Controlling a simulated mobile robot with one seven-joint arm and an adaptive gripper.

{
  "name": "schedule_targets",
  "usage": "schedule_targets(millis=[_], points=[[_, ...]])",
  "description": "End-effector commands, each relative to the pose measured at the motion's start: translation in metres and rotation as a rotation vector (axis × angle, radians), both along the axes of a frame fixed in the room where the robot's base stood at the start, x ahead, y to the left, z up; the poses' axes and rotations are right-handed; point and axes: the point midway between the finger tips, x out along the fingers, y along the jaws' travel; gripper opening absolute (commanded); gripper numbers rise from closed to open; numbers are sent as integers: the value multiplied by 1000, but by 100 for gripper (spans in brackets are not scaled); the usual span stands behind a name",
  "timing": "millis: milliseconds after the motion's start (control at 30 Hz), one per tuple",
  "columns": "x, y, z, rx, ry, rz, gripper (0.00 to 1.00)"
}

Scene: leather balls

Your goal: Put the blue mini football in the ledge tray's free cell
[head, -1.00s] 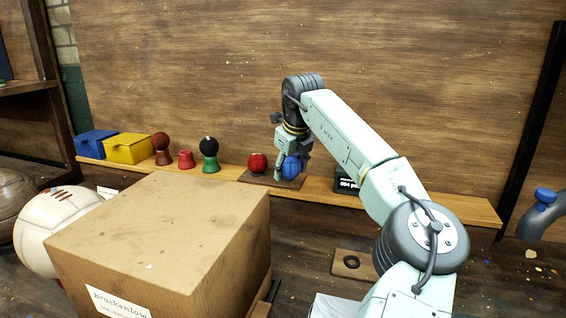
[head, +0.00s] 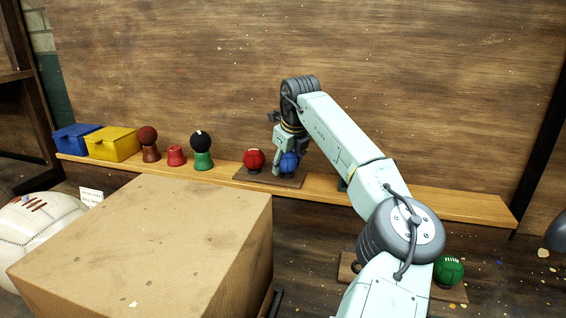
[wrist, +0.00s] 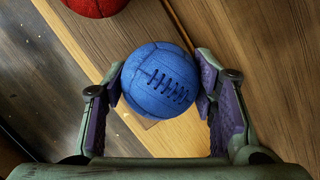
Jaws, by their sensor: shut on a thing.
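The blue mini football (head: 289,164) is at the ledge tray (head: 262,178), to the right of a red ball (head: 254,159) that sits on the same tray. My gripper (head: 288,158) reaches down from above and is shut on the blue ball. In the wrist view the blue ball (wrist: 160,86) shows its dark lacing, with one finger pad against each side. The red ball (wrist: 96,4) shows at the top edge there, apart from my fingers. I cannot tell whether the blue ball rests in its cell or is just above it; its underside is hidden.
On the ledge (head: 455,204) to the left stand a black ball on a green stand (head: 203,160), an empty red stand (head: 176,156), a dark red ball on a brown stand (head: 150,153), and yellow (head: 113,146) and blue boxes (head: 77,138). A large carton (head: 150,235) fills the front left. A green ball (head: 448,271) sits lower right.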

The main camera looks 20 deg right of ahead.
Motion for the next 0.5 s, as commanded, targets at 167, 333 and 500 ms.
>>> schedule_targets(millis=[167, 333, 500], points=[[0, 0, -1, 1, 1, -1, 55], [0, 0, -1, 0, 1, 0, 67], [0, 0, -1, 0, 1, 0, 72]])
